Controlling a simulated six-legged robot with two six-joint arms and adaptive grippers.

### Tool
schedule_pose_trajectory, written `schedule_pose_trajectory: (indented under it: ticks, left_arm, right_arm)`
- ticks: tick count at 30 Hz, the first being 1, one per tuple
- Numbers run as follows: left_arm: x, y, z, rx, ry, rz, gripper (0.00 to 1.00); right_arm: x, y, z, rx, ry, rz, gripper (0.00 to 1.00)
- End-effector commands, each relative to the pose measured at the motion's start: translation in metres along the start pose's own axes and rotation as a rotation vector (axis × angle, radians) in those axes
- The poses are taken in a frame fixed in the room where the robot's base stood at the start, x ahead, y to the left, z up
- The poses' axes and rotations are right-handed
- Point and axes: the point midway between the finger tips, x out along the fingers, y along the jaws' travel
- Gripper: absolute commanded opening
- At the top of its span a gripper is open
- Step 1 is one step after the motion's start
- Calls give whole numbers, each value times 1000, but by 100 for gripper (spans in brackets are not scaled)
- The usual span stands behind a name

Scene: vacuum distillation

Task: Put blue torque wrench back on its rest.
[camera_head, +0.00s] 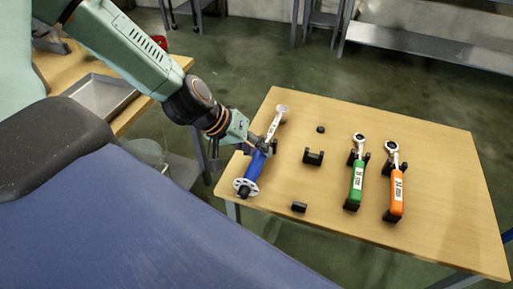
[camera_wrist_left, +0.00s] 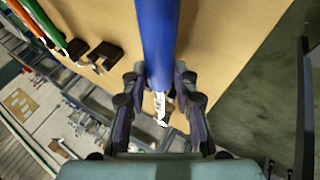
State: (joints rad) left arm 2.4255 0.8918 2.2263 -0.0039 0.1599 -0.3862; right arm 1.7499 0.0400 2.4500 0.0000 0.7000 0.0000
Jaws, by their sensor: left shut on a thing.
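The blue torque wrench (camera_head: 255,168) has a blue handle, a metal shaft and head at its far end, and a pale holed disc at its near end. My left gripper (camera_head: 262,146) is shut around it near the top of the handle, over the table's left part. In the left wrist view the blue handle (camera_wrist_left: 157,42) passes between the fingers (camera_wrist_left: 159,84). The empty rest beside it has a black notched cradle (camera_head: 313,158), a small black block (camera_head: 299,207) nearer and a small black piece (camera_head: 320,129) farther. My right gripper is not in view.
A green wrench (camera_head: 357,184) and an orange wrench (camera_head: 397,192) lie on black rests right of the empty one. The wooden table (camera_head: 450,200) is bare at its right side. A second table with a grey tray (camera_head: 101,97) stands at the left.

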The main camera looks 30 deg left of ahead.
Motion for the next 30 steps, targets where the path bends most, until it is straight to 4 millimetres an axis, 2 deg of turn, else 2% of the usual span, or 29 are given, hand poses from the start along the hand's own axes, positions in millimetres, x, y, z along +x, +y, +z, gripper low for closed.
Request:
schedule_pose_trajectory:
  ticks: [6,7,16,30]
  left_arm:
    - [0,0,0,-2,0,0,0]
    - [0,0,0,-2,0,0,30]
    - [0,0,0,-2,-1,0,55]
    - [-4,2,-1,-3,-3,0,55]
  right_arm:
    - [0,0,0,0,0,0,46]
    - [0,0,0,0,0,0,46]
    - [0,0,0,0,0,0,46]
    - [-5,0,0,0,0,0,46]
